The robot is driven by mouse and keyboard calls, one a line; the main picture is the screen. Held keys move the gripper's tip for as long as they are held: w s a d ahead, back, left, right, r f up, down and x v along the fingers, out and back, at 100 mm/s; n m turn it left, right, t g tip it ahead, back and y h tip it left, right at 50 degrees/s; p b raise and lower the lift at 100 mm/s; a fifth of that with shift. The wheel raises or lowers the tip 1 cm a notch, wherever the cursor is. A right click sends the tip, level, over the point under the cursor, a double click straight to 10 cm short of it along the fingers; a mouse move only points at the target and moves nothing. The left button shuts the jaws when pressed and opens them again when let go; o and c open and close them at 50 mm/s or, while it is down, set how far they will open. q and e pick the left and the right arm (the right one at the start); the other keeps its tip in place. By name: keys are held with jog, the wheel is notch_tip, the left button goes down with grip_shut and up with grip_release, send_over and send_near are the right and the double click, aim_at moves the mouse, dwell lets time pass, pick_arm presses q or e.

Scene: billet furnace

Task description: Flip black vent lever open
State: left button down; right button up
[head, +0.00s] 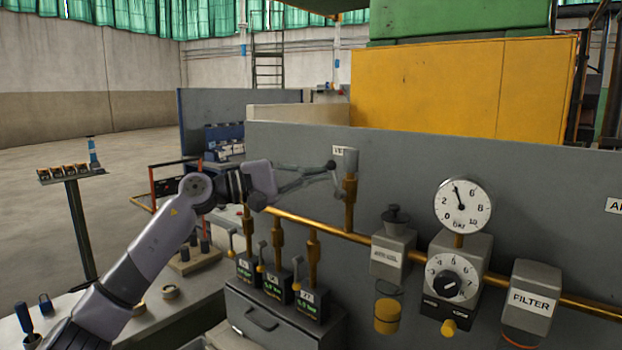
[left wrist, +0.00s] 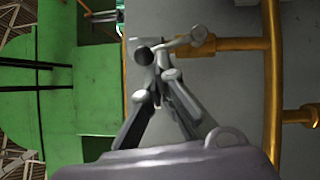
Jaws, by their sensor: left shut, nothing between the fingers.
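The vent valve (head: 350,190) stands on the brass pipe against the grey panel, beside a label partly hidden that reads "VE". The vent lever's black ball knob (head: 331,165) is right at my left fingertips; it also shows in the left wrist view (left wrist: 145,57), with a silver rod running from it toward the brass fitting. My left gripper (head: 328,171) is shut and empty, its fingers reaching right toward the lever. In the left wrist view its tips (left wrist: 158,88) lie close below the knob; I cannot tell whether they touch it. My right gripper is out of view.
The brass pipe (head: 400,246) runs along the panel (head: 540,200). Several small levered valve boxes (head: 277,285) stand below my arm. A gauge (head: 463,206), a regulator dial (head: 454,278) and a filter (head: 531,300) are to the right. The space above the panel is open.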

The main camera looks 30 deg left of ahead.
pick_arm(q)
jog(key=shift+d+r+m+g+y+p, duration=0.3)
jog(key=shift+d+r+m+g+p, duration=0.15)
jog(key=shift+m, duration=0.45)
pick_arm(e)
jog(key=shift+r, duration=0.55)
